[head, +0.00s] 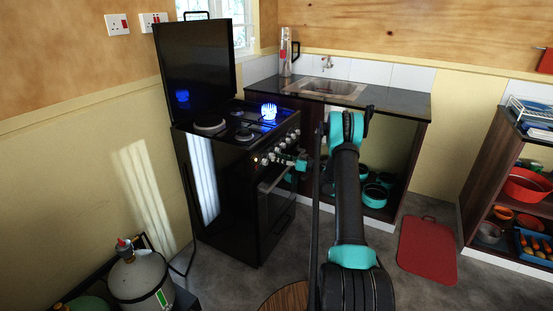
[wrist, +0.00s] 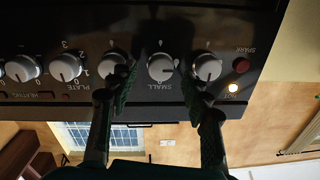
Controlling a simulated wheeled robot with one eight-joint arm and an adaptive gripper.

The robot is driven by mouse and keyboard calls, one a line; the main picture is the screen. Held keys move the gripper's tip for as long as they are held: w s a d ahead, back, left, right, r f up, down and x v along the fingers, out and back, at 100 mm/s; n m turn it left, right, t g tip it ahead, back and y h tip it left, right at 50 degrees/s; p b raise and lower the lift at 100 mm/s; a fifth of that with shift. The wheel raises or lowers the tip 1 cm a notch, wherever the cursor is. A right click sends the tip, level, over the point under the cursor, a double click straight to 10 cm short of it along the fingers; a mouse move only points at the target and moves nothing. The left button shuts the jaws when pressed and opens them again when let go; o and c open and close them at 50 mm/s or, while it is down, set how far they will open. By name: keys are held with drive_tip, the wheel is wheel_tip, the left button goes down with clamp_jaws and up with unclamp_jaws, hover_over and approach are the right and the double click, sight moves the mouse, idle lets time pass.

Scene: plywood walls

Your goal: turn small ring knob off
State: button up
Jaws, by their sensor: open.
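The small ring knob (wrist: 161,67) is a round pale knob on the stove's black front panel, with the word SMALL beside it in the upside-down wrist view. My gripper (wrist: 157,88) is open, with one dark finger on each side of this knob. Its fingertips are close to the panel and overlap the edges of the neighbouring knobs; I cannot tell whether they touch anything. The knob's bar appears to lie roughly sideways. In the head view my gripper (head: 297,162) is at the front of the black stove (head: 225,190). A blue glow (head: 268,111) shows on the hob.
Neighbouring knobs (wrist: 112,64) and (wrist: 207,67) sit close on both sides. A lit indicator (wrist: 233,88) and a red spark button (wrist: 241,65) are at the panel's end. A raised lid (head: 197,65) stands behind the hob. A sink counter (head: 385,100) is to the right.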

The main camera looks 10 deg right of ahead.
drive_tip(key=shift+x, duration=0.9)
clamp_jaws()
